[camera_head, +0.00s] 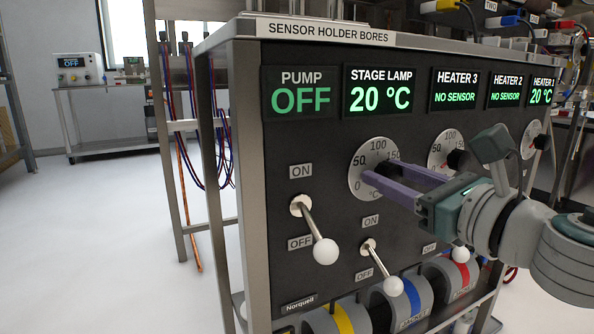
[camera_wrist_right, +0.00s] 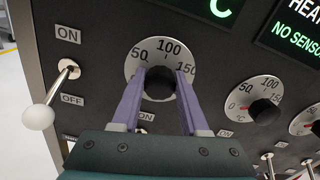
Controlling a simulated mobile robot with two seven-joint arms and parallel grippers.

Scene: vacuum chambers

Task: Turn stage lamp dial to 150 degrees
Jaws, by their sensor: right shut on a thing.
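The stage lamp dial has a round light scale plate (camera_head: 360,157) marked 0, 50, 100 and 150, below the stage lamp display (camera_head: 378,90), which reads 20 °C. In the right wrist view its scale plate (camera_wrist_right: 168,50) surrounds a black knob (camera_wrist_right: 160,86). My right gripper (camera_head: 377,170) reaches in from the right, with its two purple fingers on either side of the knob, shut on it. It also shows in the right wrist view (camera_wrist_right: 160,80). The fingers hide part of the scale, and I cannot make out the knob's setting. My left gripper is not in view.
A pump switch lever (camera_head: 313,230) with a white ball is left of the dial. Another lever (camera_head: 381,270) is just below it. The heater 3 dial (camera_head: 441,148) is close on the right. Coloured ring-shaped parts (camera_head: 400,303) sit below the panel. Open floor lies left.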

